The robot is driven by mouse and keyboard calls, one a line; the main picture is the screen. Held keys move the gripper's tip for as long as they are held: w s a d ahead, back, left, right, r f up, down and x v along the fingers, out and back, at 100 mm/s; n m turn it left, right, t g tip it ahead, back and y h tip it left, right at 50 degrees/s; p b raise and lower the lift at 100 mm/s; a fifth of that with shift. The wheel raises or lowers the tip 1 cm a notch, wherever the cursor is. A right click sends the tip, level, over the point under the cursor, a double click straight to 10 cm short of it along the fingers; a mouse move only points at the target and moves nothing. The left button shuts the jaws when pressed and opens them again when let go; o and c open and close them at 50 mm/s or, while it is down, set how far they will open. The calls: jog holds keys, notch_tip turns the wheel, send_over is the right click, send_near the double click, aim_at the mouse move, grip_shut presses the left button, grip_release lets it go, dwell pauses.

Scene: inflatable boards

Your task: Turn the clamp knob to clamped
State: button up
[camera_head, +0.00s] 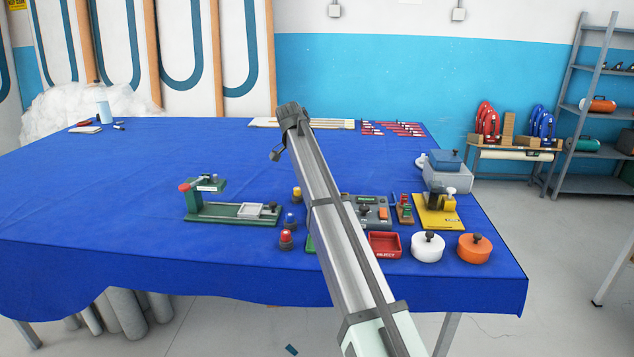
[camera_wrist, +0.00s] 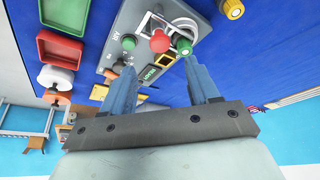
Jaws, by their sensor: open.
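My gripper (camera_wrist: 160,66) is open and empty in the wrist view, its two blue fingers pointing at a grey control box (camera_wrist: 170,14). The box carries a small green knob (camera_wrist: 128,42), a red knob (camera_wrist: 160,40) and a larger green knob (camera_wrist: 184,47), which is close to the right fingertip. I cannot read which control is the clamp knob. In the head view a grey box (camera_head: 382,203) is partly hidden behind my arm. A green fixture (camera_head: 235,212) with a red knob (camera_head: 184,187) stands to its left.
A red tray (camera_head: 384,245), a white round container (camera_head: 427,246) and an orange one (camera_head: 475,248) stand along the front right of the blue-covered table (camera_head: 120,210). Small lamp-like pieces (camera_head: 286,237) stand left of my arm. The table's left half is mostly clear.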

jog(key=shift+v, duration=2.8)
